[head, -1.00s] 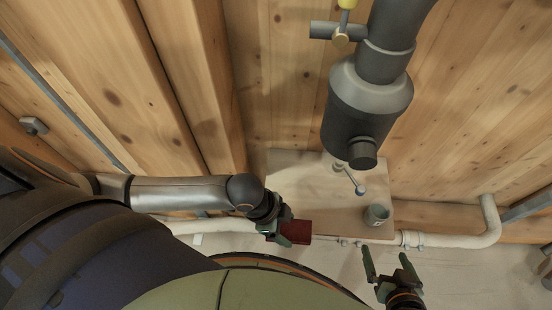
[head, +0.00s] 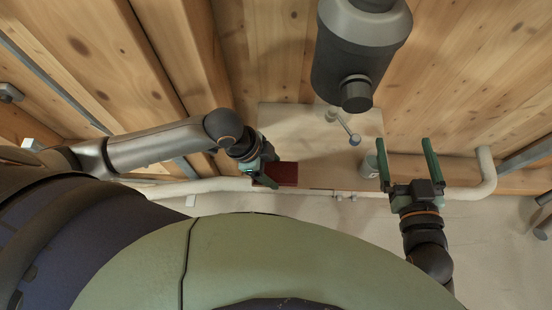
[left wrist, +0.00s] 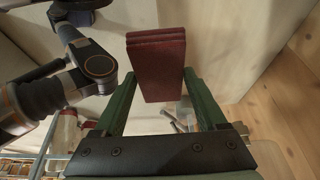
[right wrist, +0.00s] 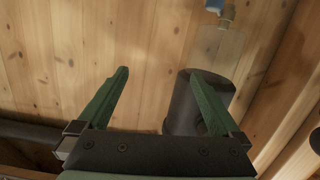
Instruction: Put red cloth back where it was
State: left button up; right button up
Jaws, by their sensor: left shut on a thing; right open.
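The red cloth (head: 282,173) is a folded dark red block in the head view, at the lower left of a pale board. My left gripper (head: 264,176) is shut on it. In the left wrist view the cloth (left wrist: 158,62) stands up between the green fingers of my left gripper (left wrist: 158,85). My right gripper (head: 405,160) is open and empty in the head view, close to a small grey cup. In the right wrist view the fingers of my right gripper (right wrist: 160,80) are wide apart with nothing between them.
A dark cylinder (head: 358,50) hangs above. A pale pipe (head: 230,185) runs along the bottom.

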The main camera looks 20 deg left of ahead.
pick_arm(q)
jog(key=w+f+b, duration=0.1)
jog(key=w+f, duration=0.1)
jog(key=w+f+b, duration=0.1)
jog(key=w+f, duration=0.1)
jog(key=w+a+f+b, duration=0.1)
jog(key=w+f, duration=0.1)
jog(key=shift+w+f, duration=0.1)
jog(key=shift+w+a+f+b, duration=0.1)
jog(key=shift+f+b, duration=0.4)
jog(key=shift+f, duration=0.15)
jog(key=shift+w+a+f+b, duration=0.1)
jog(key=shift+f+b, duration=0.35)
jog(key=shift+f, duration=0.15)
jog(key=shift+f+b, duration=0.3)
jog(key=shift+f, duration=0.2)
pick_arm(e)
jog(key=s+a+r+n+t+y, duration=0.1)
jog(key=s+r+n+t+y, duration=0.2)
jog(key=r, duration=0.7)
jog(key=s+a+r+n+t+y, duration=0.1)
jog(key=s+r+n+t+y, duration=0.2)
jog(key=r+n+y, duration=0.2)
notch_tip(320, 180, up, 6)
jog(key=y, duration=0.3)
jog(key=shift+s+n+t, duration=0.3)
pick_arm(q)
jog(key=shift+f, duration=0.15)
pick_arm(e)
jog(key=shift+r, duration=0.1)
